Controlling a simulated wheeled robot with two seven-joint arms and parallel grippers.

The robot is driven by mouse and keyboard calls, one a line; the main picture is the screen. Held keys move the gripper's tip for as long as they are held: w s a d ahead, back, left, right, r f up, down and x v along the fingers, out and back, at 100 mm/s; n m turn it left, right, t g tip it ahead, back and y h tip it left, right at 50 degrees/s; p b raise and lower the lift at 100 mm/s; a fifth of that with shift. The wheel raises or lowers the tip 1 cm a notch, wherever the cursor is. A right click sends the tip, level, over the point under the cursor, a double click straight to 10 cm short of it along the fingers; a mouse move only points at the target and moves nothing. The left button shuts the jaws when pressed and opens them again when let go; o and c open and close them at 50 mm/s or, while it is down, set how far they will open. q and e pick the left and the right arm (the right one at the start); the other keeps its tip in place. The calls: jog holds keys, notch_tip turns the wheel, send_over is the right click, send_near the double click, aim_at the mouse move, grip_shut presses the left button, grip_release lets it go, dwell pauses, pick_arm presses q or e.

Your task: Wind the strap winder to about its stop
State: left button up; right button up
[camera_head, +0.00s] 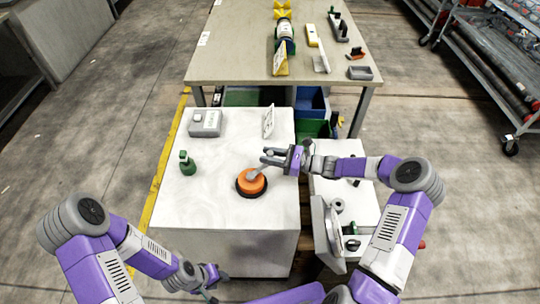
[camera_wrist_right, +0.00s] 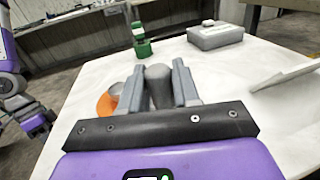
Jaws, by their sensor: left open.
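The strap winder (camera_head: 251,183) is an orange drum on a black base, on the white worktop, with a grey crank on top. In the right wrist view its orange drum (camera_wrist_right: 106,104) is partly hidden behind my fingers. My right gripper (camera_head: 273,157) is at the crank, above and right of the drum. In the right wrist view its two fingers (camera_wrist_right: 158,88) stand on both sides of the grey crank handle (camera_wrist_right: 158,82) and appear closed on it. My left gripper (camera_head: 212,284) is open and empty, low in front of the worktop, away from the winder.
A grey box (camera_head: 205,123) and a small upright white sign (camera_head: 268,122) are at the back of the worktop. A lower side surface with grey parts (camera_head: 338,207) lies to the right. The worktop's front left is clear.

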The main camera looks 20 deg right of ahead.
grip_shut()
jog(key=shift+w+a+r+p, duration=0.1)
jog(key=shift+w+a+p, duration=0.1)
jog(key=shift+w+p, duration=0.2)
jog(key=o, duration=0.8)
grip_release()
jog(key=p+v, duration=0.1)
jog(key=v, duration=0.6)
jog(key=shift+s+d, duration=0.1)
jog(key=shift+d, duration=0.15)
jog(key=shift+o, duration=0.3)
